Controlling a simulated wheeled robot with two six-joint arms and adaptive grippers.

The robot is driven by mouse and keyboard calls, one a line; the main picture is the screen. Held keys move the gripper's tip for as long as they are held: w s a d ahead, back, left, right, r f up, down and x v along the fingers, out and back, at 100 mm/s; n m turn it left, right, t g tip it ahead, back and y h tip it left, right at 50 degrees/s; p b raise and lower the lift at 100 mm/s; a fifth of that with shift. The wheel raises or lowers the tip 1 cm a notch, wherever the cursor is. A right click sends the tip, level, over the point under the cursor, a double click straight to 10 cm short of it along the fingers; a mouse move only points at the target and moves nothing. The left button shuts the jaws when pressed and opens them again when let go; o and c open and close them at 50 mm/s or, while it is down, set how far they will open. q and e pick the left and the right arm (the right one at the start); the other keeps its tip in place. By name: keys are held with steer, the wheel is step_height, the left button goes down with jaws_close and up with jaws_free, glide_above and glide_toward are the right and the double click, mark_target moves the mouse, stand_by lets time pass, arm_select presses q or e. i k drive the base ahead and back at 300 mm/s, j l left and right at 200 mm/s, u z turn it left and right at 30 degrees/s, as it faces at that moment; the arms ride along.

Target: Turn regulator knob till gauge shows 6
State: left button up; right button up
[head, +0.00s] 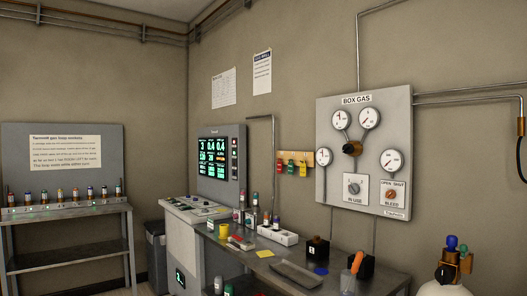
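The dial numbers are too small to read. A dark knob with an orange part (351,148), likely the regulator knob, sits below the two upper gauges, joined to them by pipes. Neither gripper is in view, and nothing touches the knob.
A cluttered bench (257,262) runs beneath, holding a flat tray (297,274) and dark blocks. A white rounded object with coloured knobs (447,285) stands at the lower right. A lit screen (218,158) is left.

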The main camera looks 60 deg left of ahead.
mark_target(347, 149)
steer(key=u, duration=1.45)
steer(key=i+j+z, duration=0.2)
steer(key=i+z, duration=0.2)
steer(key=i+j+z, duration=0.4)
steer(key=i, duration=0.1)
